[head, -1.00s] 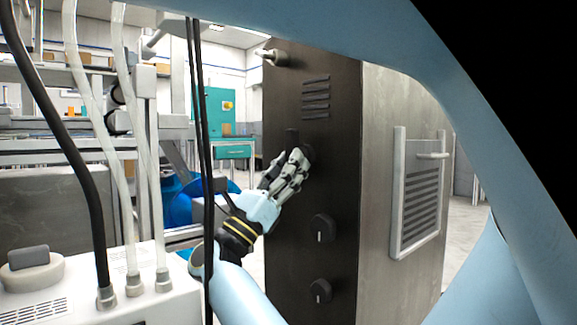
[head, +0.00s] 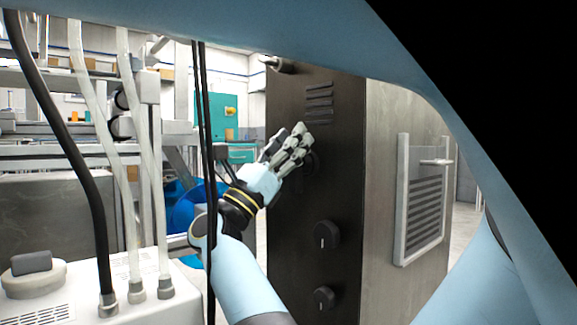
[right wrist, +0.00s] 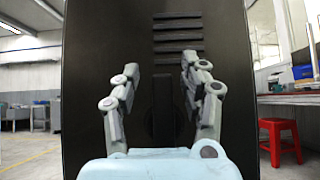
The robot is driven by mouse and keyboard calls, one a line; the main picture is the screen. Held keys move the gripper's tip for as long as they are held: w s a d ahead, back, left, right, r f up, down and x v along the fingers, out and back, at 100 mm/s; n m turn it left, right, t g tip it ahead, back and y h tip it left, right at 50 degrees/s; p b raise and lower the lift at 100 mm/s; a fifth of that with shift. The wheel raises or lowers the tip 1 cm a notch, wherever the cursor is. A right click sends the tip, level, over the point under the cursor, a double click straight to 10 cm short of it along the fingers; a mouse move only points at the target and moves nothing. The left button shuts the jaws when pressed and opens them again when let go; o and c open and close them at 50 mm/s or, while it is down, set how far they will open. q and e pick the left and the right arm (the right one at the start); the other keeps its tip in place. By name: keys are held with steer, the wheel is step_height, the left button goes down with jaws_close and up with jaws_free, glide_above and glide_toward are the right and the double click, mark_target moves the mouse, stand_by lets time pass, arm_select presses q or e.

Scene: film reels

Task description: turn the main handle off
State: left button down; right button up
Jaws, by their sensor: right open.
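The dark front panel (head: 312,195) of a tall cabinet fills the middle of the head view. In the right wrist view, a dark upright bar that looks like the main handle (right wrist: 163,98) stands on the panel below the vent slots. My right gripper (head: 291,137) is open in front of the panel, and its fingers hide most of that spot in the head view. In the right wrist view the gripper (right wrist: 160,66) has one finger on each side of the bar. Whether the fingers touch it I cannot tell. My left gripper is not in view.
Vent slots (head: 319,103) are above the gripper, and two round knobs (head: 326,234) (head: 324,298) are below it. A white-framed vent (head: 422,195) is on the cabinet's side. Black cables (head: 206,120) hang left of the gripper. A red stool (right wrist: 280,141) stands right of the cabinet.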

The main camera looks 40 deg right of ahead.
step_height(320, 180, up, 4)
steer(key=shift+r, duration=0.1)
stand_by(0.6)
